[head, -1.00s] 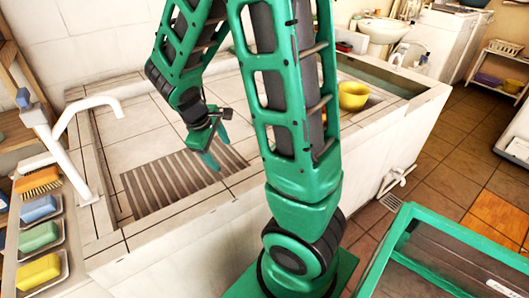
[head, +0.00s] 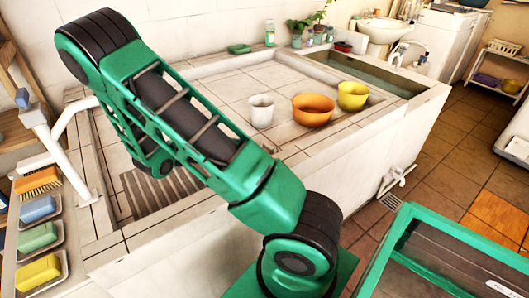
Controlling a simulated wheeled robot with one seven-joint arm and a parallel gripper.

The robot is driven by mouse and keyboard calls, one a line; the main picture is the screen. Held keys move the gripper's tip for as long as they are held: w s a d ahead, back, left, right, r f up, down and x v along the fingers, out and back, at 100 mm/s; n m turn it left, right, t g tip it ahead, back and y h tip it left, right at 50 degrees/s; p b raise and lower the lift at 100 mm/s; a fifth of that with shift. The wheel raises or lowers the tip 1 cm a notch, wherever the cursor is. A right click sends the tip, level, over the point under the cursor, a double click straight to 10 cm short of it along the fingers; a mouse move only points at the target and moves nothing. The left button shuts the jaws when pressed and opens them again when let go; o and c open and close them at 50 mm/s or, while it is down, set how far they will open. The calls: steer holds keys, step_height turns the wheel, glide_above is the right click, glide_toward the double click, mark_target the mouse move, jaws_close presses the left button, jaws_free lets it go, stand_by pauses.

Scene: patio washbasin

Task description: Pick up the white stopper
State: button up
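I cannot make out a white stopper in the head view. My gripper does not show; my own arm crosses the left half of the basin and hides what lies behind it. The basin (head: 230,90) is a wide, shallow, pale tiled one. Its grey ribbed drain panel (head: 185,195) is partly covered by my arm.
A white cup (head: 261,110), an orange bowl (head: 313,110) and a yellow bowl (head: 353,96) stand toward the basin's right side. A white tap (head: 60,150) is at the left. Beside it are a brush (head: 38,181) and blue (head: 38,208), green (head: 38,236) and yellow (head: 38,271) soaps.

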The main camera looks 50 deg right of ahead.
mark_target(266, 145)
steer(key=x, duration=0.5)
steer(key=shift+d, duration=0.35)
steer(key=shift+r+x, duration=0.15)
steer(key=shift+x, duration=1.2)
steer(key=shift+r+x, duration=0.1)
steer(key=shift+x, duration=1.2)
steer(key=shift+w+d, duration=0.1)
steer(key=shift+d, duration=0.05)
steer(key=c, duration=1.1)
